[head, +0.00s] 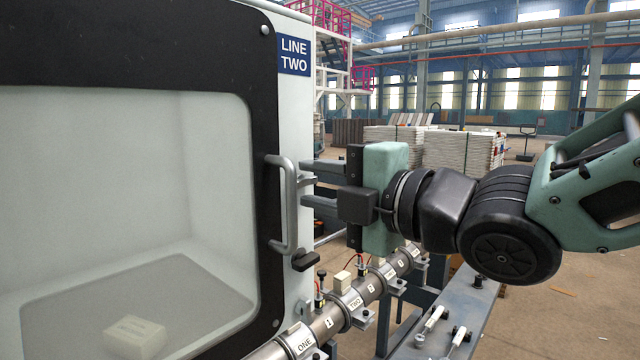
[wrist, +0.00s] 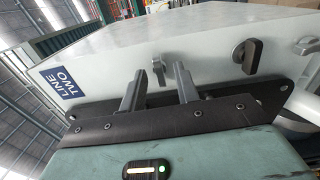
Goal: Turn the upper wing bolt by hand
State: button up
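A small grey wing bolt (wrist: 159,70), which I take to be the upper one, stands on the pale side wall of the LINE TWO cabinet in the wrist view. My gripper (head: 304,183) is open and points at that wall. Its two dark fingers stand apart, one on each side of the bolt, with nothing seen clamped between them. I cannot tell whether either finger touches it. A second metal fitting (wrist: 307,46), perhaps the lower wing bolt, shows at the right edge of the wrist view. In the head view the upper bolt is hardly visible near the fingertips.
A dark latch knob (head: 306,260) sits below my fingers; it also shows in the wrist view (wrist: 247,53). The grey door handle (head: 285,205) is close to the left of the fingertips. A labelled metal barrel (head: 330,322) with fittings runs beneath my gripper.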

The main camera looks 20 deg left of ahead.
jog(key=b+v, duration=0.2)
jog(key=v, duration=0.4)
dwell(0.3)
